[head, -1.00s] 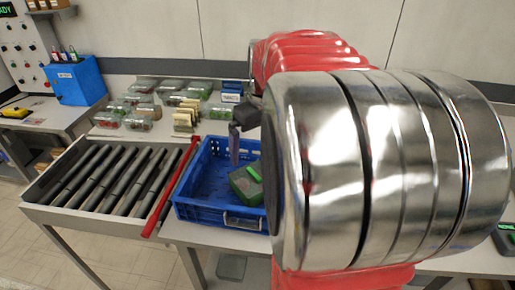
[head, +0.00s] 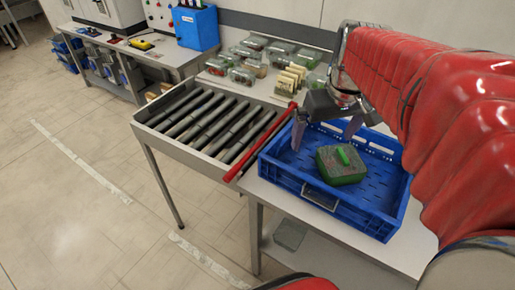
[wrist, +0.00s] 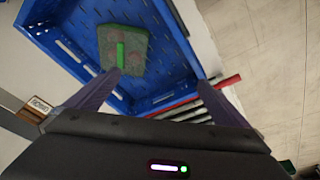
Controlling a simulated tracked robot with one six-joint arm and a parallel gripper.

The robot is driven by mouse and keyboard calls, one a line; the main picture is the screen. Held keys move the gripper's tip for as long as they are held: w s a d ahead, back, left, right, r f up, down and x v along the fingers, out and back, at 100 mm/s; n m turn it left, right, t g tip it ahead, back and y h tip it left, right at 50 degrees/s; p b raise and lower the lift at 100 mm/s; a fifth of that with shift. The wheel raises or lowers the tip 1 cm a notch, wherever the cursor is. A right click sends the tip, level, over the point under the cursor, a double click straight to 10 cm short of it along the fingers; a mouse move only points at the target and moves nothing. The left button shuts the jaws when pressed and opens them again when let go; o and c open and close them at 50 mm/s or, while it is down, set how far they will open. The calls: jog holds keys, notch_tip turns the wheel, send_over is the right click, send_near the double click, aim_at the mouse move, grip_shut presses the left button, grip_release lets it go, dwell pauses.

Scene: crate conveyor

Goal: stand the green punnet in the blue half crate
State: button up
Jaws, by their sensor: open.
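The green punnet (head: 341,165) stands flat on the floor of the blue half crate (head: 312,192), near its middle, with a bright green strip on top. In the wrist view the punnet (wrist: 117,48) lies beyond my fingertips, inside the crate (wrist: 71,37). My gripper (head: 325,137) is open and empty, with its two purple fingers apart above the far left part of the crate. The fingers do not touch the punnet. In the wrist view my gripper (wrist: 158,90) shows both fingers spread wide.
A roller conveyor (head: 205,122) with a red bar (head: 262,143) adjoins the crate's left side. Several filled punnets (head: 262,58) and cream-coloured packs (head: 290,80) stand behind. A blue box (head: 195,27) is at the back left. Floor at the left is clear.

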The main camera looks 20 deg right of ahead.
jog(key=s+a+f+t, duration=0.1)
jog(key=s+a, duration=0.3)
jog(key=a, duration=0.4)
jog(key=s+a+f+n+t, duration=0.1)
jog(key=s+a, duration=0.2)
jog(key=a, duration=0.5)
jog(key=shift+s+a+t+y, duration=0.2)
jog(key=shift+s+t+y, duration=0.2)
